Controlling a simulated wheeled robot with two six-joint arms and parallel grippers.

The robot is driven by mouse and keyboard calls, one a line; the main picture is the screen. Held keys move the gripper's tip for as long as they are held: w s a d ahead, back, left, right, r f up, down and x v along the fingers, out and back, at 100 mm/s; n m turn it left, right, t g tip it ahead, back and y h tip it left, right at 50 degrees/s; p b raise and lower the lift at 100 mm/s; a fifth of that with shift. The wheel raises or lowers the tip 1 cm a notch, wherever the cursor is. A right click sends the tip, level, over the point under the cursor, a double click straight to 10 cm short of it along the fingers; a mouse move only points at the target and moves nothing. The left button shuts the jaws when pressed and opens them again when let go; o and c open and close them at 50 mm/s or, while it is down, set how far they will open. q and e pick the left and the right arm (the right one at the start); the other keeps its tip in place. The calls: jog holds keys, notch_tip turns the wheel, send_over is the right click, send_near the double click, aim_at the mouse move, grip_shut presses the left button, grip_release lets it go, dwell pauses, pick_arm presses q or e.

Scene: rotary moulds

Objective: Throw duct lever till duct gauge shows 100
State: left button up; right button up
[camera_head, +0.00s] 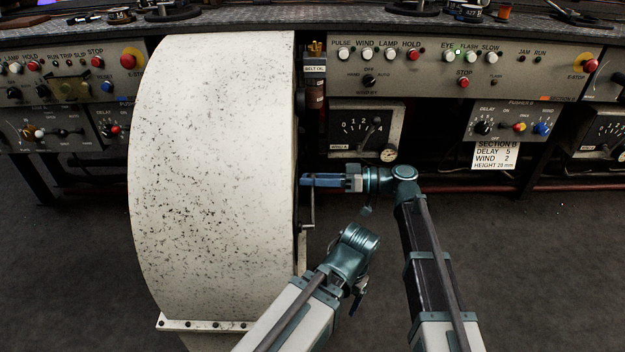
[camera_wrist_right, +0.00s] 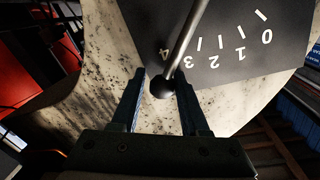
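The big white speckled duct (camera_head: 215,150) fills the left middle of the head view. In the right wrist view, a metal lever (camera_wrist_right: 188,42) with a dark ball knob (camera_wrist_right: 162,88) crosses a black scale plate (camera_wrist_right: 225,45) numbered 0 to 4; its rod passes between 3 and 4. My right gripper (camera_head: 318,180) points left at the duct's right side. In the wrist view its two fingers (camera_wrist_right: 160,92) stand on either side of the knob; whether both press on it is unclear. No gauge reading 100 is legible.
Control panels (camera_head: 463,70) line the bench behind. A second 0 to 4 lever plate (camera_head: 350,128) with a small round gauge (camera_head: 388,155) sits right of the duct. A sign (camera_head: 496,157) reads Section B, delay 5, wind 2. My two forearms are close together. The floor at right is clear.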

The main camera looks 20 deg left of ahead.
jog(key=o, duration=0.3)
jog(key=shift+d, duration=0.1)
jog(key=w+d, duration=0.2)
jog(key=d, duration=1.1)
jog(key=shift+w+d+r, duration=0.2)
jog(key=shift+d+r, duration=0.05)
jog(key=shift+s, duration=0.1)
